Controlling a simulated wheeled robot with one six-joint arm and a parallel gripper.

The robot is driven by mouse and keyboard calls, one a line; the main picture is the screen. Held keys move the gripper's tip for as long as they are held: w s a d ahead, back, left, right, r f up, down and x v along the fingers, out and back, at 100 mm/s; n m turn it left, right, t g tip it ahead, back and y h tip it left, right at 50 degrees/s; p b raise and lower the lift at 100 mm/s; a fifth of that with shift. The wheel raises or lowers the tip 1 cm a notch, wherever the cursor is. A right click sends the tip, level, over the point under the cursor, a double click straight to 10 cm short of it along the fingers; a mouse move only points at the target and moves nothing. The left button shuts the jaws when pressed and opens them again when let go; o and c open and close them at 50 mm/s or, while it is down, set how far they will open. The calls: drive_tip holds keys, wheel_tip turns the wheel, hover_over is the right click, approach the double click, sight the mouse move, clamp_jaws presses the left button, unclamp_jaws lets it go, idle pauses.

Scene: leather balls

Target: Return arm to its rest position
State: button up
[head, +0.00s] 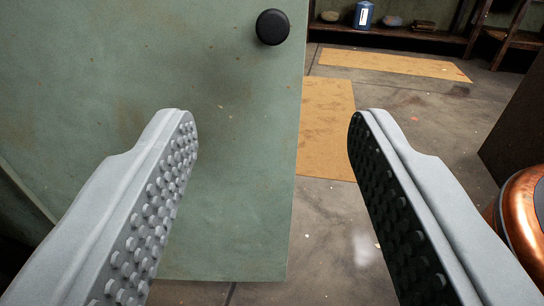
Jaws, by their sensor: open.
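My gripper (272,118) is open, with its two grey studded fingers wide apart and nothing between them. The left finger shows in front of a green panel that looks like a cabinet door (235,190). The right finger shows in front of the floor. A round black knob (272,27) sits on the door near its right edge, above and beyond the fingertips. The fingers appear apart from the knob. Whether the left finger touches the door is not clear. No leather balls can be made out.
A dark low shelf (400,33) at the back holds a blue container (363,14) and bowls. Yellow patches (328,125) mark the grey concrete floor (420,105). A copper-coloured rounded object (522,215) stands close at the right, near a dark block (520,120). The middle floor is clear.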

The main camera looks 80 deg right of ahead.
idle(0.3)
drive_tip(key=w+d+r+n+t+y, duration=0.1)
drive_tip(key=d+r+t+y, duration=0.2)
drive_tip(key=r, duration=0.5)
drive_tip(key=w+d+r+n+t+y, duration=0.1)
drive_tip(key=w+d+r+t, duration=0.15)
drive_tip(key=r+t, duration=0.45)
drive_tip(key=d+r+n+t+y, duration=0.1)
drive_tip(key=d+r+t+y, duration=0.15)
drive_tip(key=r, duration=0.75)
drive_tip(key=s+d+r+n+t+y, duration=0.2)
drive_tip(key=s+r+n+t+y, duration=0.15)
drive_tip(key=r, duration=0.55)
drive_tip(key=s+r+n+t+y, duration=0.2)
drive_tip(key=s+r+n+y, duration=0.5)
drive_tip(key=s, duration=0.7)
drive_tip(key=s+d+f+n+g+y, duration=0.1)
drive_tip(key=s+d+n+g, duration=0.1)
drive_tip(key=s, duration=1.5)
drive_tip(key=shift+d+n, duration=0.3)
drive_tip(key=shift+n, duration=0.35)
